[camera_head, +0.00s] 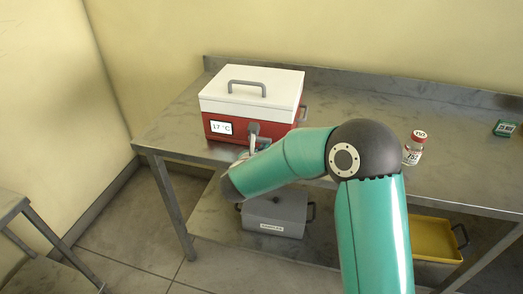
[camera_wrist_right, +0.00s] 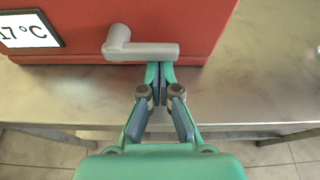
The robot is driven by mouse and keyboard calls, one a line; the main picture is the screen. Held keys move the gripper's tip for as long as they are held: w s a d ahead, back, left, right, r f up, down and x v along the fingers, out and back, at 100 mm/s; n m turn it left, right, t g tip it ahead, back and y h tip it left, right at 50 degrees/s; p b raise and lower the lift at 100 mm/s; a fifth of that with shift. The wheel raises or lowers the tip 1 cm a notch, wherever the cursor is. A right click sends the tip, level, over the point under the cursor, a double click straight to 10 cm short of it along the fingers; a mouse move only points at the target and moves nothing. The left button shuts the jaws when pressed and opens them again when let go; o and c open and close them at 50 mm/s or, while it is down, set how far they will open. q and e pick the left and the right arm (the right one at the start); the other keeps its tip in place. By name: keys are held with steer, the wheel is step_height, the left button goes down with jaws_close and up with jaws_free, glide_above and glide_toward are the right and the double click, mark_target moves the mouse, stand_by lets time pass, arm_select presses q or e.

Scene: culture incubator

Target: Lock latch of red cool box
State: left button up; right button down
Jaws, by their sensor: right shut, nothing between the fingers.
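The red cool box (camera_head: 267,113) with a white lid (camera_head: 250,90) stands on the steel table, lid down, with a grey handle on top. Its front carries a display reading 17 °C (camera_head: 221,128). The grey latch (camera_wrist_right: 140,46) is on the red front, with a round pivot at left and its lever lying roughly horizontal to the right. My right gripper (camera_wrist_right: 160,68) is shut and empty, its fingertips just below the lever's right part; I cannot tell whether they touch it. In the head view my right arm partly hides the gripper and the latch area. My left gripper is out of view.
The steel table (camera_head: 345,112) is clear to the right of the box, apart from a labelled jar (camera_head: 413,150) and a green item (camera_head: 504,129). A grey box (camera_head: 275,214) and a yellow tray (camera_head: 434,240) sit on the lower shelf. A wall is behind.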

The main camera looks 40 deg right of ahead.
mark_target(271, 130)
steer(key=shift+r, duration=0.15)
step_height(271, 130, up, 2)
steer(key=n+g+h+p, duration=0.1)
steer(key=n+p, duration=0.2)
steer(key=p, duration=0.2)
steer(key=shift+r+n+h, duration=0.1)
steer(key=shift+n+h, duration=0.2)
steer(key=shift+n, duration=0.1)
steer(key=shift+w+r+n+g+h+p, duration=0.1)
steer(key=shift+r+n+g+h+p, duration=0.35)
steer(key=shift+n+p, duration=0.7)
steer(key=p, duration=0.1)
steer(key=n+h+p, duration=0.1)
steer(key=r+n, duration=0.1)
steer(key=shift+w+a+n+g+p, duration=0.25)
steer(key=shift+a+p, duration=0.05)
steer(key=shift+p, duration=0.1)
steer(key=shift+w+a+r+n+h+p, duration=0.1)
steer(key=shift+w+r+n+h+p, duration=0.1)
steer(key=shift+n+h+p, duration=0.45)
steer(key=shift+w+a+n, duration=0.1)
steer(key=shift+n, duration=0.55)
steer(key=shift+a, duration=0.1)
